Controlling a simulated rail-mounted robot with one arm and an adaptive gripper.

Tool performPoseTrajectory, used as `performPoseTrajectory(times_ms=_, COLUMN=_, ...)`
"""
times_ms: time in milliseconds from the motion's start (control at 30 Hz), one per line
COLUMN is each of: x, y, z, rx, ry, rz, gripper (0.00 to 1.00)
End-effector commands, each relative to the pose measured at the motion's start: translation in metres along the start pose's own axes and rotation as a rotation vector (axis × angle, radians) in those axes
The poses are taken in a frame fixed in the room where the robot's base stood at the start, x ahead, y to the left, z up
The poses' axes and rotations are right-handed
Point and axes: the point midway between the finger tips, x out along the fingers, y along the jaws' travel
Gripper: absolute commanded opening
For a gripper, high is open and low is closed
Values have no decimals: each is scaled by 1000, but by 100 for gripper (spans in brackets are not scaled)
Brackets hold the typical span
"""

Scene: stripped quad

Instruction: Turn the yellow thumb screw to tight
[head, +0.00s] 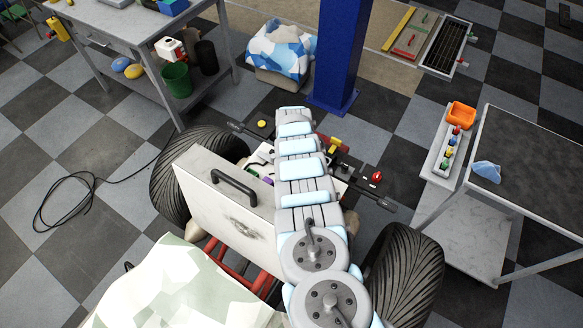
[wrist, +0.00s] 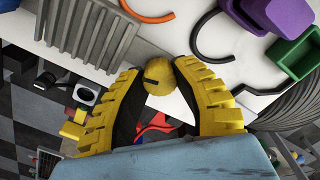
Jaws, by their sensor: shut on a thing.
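The yellow thumb screw (wrist: 159,84) is a small round ribbed knob with a dark mark on its face, in the middle of the wrist view. My gripper (wrist: 160,72) has black fingers with yellow ribbed backs. Its fingertips are closed on the knob from the left and right. The screw sits by the edge of a white panel (wrist: 170,40). In the head view my arm covers the middle of the quad, and I cannot make out the screw or the fingertips there.
A grey finned block (wrist: 90,30) stands left of the fingers. A purple box (wrist: 255,25), a green box (wrist: 292,50) and curved hoses lie to the right. In the head view, a white case (head: 225,205) with a black handle stands left of my arm, and tyres (head: 405,275) flank the quad.

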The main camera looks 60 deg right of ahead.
Motion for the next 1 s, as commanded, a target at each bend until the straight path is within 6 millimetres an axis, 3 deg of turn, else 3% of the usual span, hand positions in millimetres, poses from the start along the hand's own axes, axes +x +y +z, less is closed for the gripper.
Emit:
performPoseTrajectory(times_ms=600, x=4, y=-1, z=0, rx=547, ry=0, rz=-1, gripper=0)
performPoseTrajectory(times_ms=1000, x=3, y=0, z=1, rx=734, ry=-3, rz=0, gripper=0)
